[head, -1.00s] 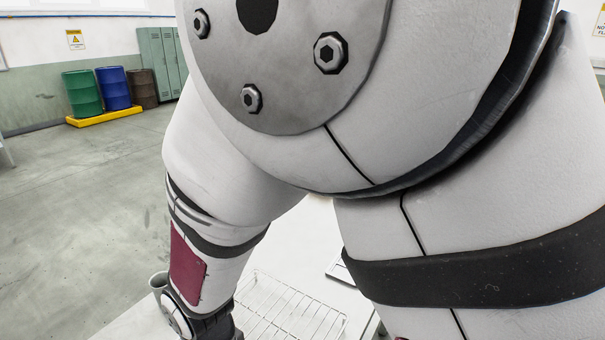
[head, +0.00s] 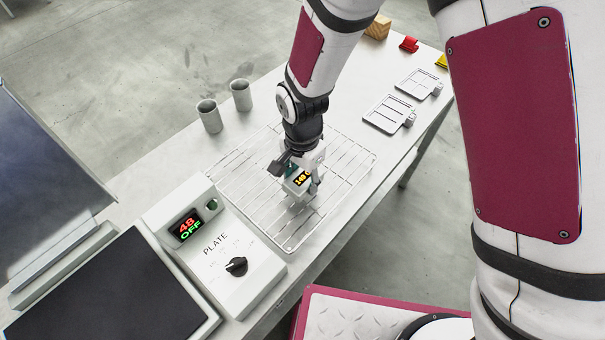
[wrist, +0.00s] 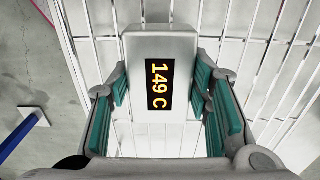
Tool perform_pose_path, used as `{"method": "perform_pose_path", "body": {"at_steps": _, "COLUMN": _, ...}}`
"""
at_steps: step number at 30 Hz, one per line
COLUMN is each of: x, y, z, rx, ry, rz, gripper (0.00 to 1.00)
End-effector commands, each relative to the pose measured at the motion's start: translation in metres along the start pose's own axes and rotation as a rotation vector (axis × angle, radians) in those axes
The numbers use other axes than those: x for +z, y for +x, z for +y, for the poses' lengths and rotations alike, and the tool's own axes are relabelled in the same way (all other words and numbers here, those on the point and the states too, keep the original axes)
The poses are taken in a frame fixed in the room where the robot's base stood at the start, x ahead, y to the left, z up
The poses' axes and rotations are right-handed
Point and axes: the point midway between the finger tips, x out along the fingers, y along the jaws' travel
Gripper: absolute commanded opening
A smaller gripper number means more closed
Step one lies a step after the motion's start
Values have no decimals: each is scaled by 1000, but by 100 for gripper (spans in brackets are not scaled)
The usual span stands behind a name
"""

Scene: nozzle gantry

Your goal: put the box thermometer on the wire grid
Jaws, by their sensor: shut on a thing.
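The box thermometer (wrist: 184,50) is a small pale grey box with a dark display reading 149 C in yellow. It also shows in the head view (head: 299,181), partly hidden by my gripper. My gripper (head: 300,178) is shut on it, with teal finger pads on its two sides in the wrist view (wrist: 165,105). The wire grid (head: 345,185) lies on the table, and the box is over its middle part. I cannot tell whether the box touches the wires or hangs just above them.
A plate controller (head: 215,255) showing 48 OFF stands left of the grid, beside a dark plate (head: 105,295). Two grey cups (head: 209,116) stand behind the grid. Two small framed trays (head: 388,114), a wooden block (head: 378,27) and a red piece (head: 409,44) lie toward the far end.

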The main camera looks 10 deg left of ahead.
Motion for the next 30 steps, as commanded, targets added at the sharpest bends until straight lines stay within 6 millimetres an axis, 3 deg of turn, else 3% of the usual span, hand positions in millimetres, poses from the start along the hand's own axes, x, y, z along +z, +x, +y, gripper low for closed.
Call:
{"method": "perform_pose_path", "body": {"at_steps": 9, "x": 0, "y": 3, "z": 0, "rx": -1, "ry": 0, "rz": 0, "gripper": 2}}
{"method": "perform_pose_path", "body": {"at_steps": 10, "x": 0, "y": 3, "z": 0, "rx": 0, "ry": 0, "rz": 0, "gripper": 48}}
{"method": "perform_pose_path", "body": {"at_steps": 12, "x": 0, "y": 3, "z": 0, "rx": -1, "ry": 0, "rz": 0, "gripper": 63}}
{"method": "perform_pose_path", "body": {"at_steps": 23, "x": 0, "y": 1, "z": 0, "rx": -1, "ry": 0, "rz": 0, "gripper": 65}}
{"method": "perform_pose_path", "body": {"at_steps": 30, "x": 0, "y": -28, "z": -2, "rx": -6, "ry": 1, "rz": 2, "gripper": 65}}
